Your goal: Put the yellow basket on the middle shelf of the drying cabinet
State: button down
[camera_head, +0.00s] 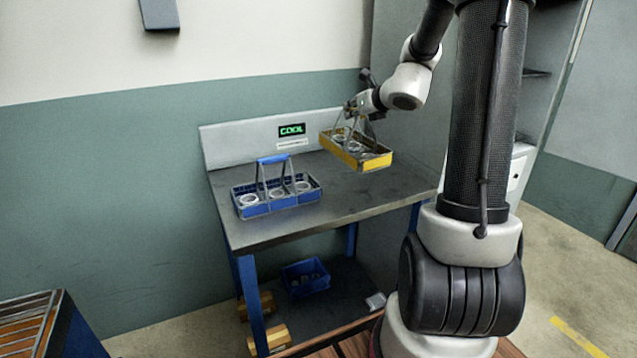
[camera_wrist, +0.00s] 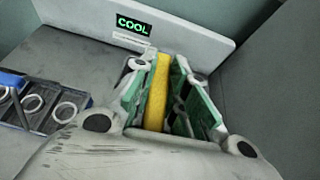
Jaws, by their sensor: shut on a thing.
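The yellow basket (camera_head: 355,152) hangs from my gripper (camera_head: 352,108) over the right part of the table and holds a few ring-like parts. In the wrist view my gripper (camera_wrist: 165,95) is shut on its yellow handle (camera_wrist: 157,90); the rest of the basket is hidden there. The basket looks a little above the table top, though I cannot tell the exact gap. The drying cabinet (camera_head: 538,80) seems to be the tall grey unit at the right, partly hidden behind my arm; a shelf edge (camera_head: 536,73) shows. Its middle shelf cannot be made out clearly.
A blue basket (camera_head: 277,190) with rings stands on the left of the grey table (camera_head: 330,205); it also shows in the wrist view (camera_wrist: 40,105). A "COOL" display (camera_head: 291,131) is on the back panel. A blue bin (camera_head: 305,277) sits on the lower shelf. Floor at right is clear.

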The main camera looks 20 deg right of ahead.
aim_at(353, 145)
jog(key=shift+s+d+f, duration=0.1)
jog(key=shift+f, duration=0.05)
notch_tip(353, 145, down, 10)
jog(key=shift+r, duration=0.1)
dwell(0.5)
jog(key=c, duration=1.4)
grip_release()
jog(key=shift+f, duration=0.2)
